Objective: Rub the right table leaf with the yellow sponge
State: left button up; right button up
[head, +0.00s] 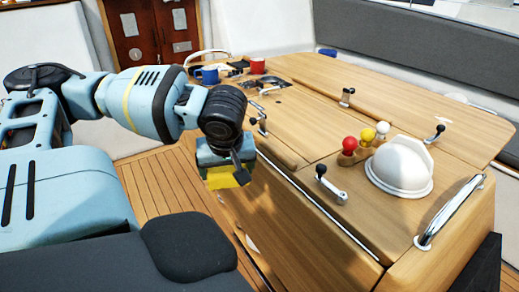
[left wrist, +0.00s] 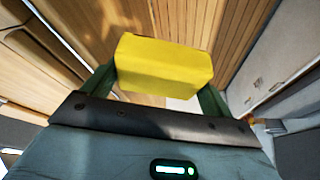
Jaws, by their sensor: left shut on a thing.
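The yellow sponge (left wrist: 165,68) is a plain block held between the two fingers of my left gripper (left wrist: 158,85) in the left wrist view. In the head view the sponge (head: 228,178) shows below my left gripper (head: 228,165), beside the near left edge of the wooden table (head: 310,150) and over the floor side. The gripper is shut on it. The right table leaf (head: 430,115) appears to be the long wooden panel along the far right of the table; it is bare near its middle. My right gripper is not in view.
On the table stand a white domed compass (head: 400,167), red, yellow and white knobs (head: 366,137), several black-handled levers (head: 325,180) and a chrome rail (head: 450,210). A blue mug (head: 207,75) and a red mug (head: 257,66) stand at the far end. Grey seats flank the table.

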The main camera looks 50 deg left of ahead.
pick_arm(q)
notch_tip(320, 180, down, 3)
jog(key=shift+r+m+t+p, duration=0.15)
jog(key=shift+m+t+p, duration=0.15)
jog(key=shift+m, duration=0.5)
jog(key=shift+s+d+f+h, duration=0.1)
jog(key=shift+f+h, duration=0.2)
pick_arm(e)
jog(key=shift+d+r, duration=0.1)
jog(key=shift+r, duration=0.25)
pick_arm(q)
jog(key=shift+f, duration=0.1)
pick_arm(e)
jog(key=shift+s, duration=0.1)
